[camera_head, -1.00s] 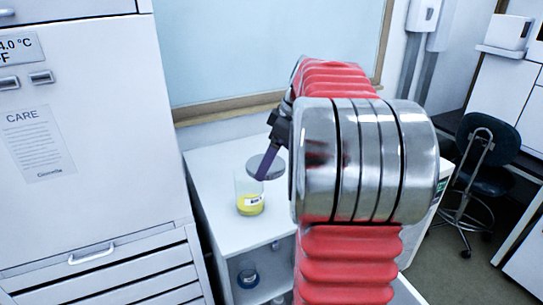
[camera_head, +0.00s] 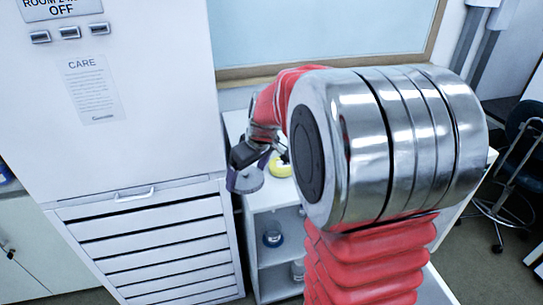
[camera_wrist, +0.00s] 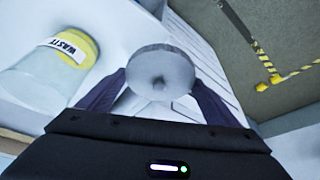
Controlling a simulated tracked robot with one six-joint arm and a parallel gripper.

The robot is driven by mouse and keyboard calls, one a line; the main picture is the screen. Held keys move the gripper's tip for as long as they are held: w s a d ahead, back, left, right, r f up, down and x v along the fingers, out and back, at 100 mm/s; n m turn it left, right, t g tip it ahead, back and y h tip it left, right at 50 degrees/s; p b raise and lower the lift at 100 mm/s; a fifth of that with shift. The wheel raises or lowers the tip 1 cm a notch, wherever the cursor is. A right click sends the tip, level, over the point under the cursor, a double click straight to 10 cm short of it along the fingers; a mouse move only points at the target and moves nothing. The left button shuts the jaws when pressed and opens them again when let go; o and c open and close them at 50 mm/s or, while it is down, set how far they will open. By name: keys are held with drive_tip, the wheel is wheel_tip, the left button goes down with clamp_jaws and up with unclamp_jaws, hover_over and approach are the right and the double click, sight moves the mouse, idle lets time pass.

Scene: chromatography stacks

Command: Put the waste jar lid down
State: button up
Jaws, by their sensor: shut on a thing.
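My gripper (camera_wrist: 160,88) is shut on the waste jar lid (camera_wrist: 160,70), a round grey disc held between both fingers. In the head view, my gripper (camera_head: 246,168) and the lid (camera_head: 247,180) are in front of and left of the jar, near the white bench's left edge. The waste jar (camera_head: 281,166) stands on the bench with yellow contents, partly hidden by my arm. In the wrist view the jar (camera_wrist: 50,72), with its WASTE label, is left of the lid and apart from it.
A tall white cabinet (camera_head: 125,110) with drawers stands close on the left. The white bench (camera_head: 268,197) has an open shelf below holding a dark-topped bottle (camera_head: 273,236). My arm hides most of the bench top. Yellow-black floor tape (camera_wrist: 265,60) shows in the wrist view.

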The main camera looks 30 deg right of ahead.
drive_tip(key=w+a+f+m, duration=0.2)
drive_tip(key=w+a+f, duration=0.2)
drive_tip(key=a+f, duration=0.5)
drive_tip(key=a, duration=0.5)
drive_tip(key=shift+m+h, duration=0.3)
drive_tip(key=shift+h, duration=0.1)
